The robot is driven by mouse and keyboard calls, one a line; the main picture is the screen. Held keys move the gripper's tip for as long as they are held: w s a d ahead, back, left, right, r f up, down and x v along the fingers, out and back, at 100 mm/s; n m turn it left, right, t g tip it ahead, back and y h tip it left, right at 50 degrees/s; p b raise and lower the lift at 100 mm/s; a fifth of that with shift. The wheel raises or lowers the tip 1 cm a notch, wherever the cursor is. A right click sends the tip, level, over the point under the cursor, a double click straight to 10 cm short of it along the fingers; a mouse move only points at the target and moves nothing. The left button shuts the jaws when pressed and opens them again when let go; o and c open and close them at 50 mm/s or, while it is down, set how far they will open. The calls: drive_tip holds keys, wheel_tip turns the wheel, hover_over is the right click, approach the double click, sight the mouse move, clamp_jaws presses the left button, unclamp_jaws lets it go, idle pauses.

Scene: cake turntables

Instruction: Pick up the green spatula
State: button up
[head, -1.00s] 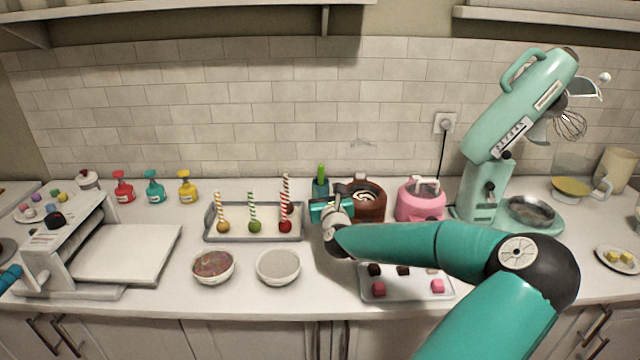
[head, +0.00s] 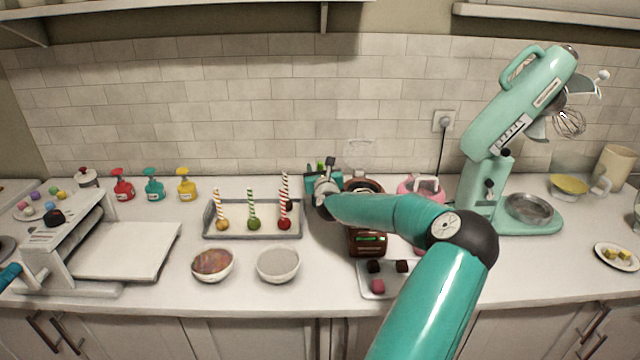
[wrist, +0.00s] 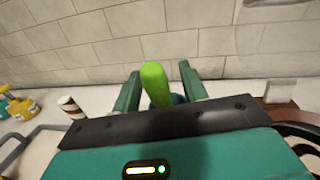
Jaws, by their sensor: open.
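The green spatula's bright handle (wrist: 155,82) stands upright in the wrist view, between the two fingers of my gripper (wrist: 160,72). The fingers are apart, one on each side of the handle, and I cannot tell whether either touches it. The handle's lower end goes down towards a blue holder (wrist: 179,99), mostly hidden behind my gripper body. In the head view my gripper (head: 322,168) is at the back of the counter, and my wrist hides most of the spatula and holder.
A tray (head: 208,232) with striped-stick treats stands left of my gripper. A brown melting pot (head: 368,245) and a pink pot (head: 424,188) are close on the right. The tiled wall (head: 250,100) is behind. Two bowls, one grey-filled (head: 278,266), stand in front.

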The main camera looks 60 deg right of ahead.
drive_tip(key=shift+c, duration=0.2)
clamp_jaws()
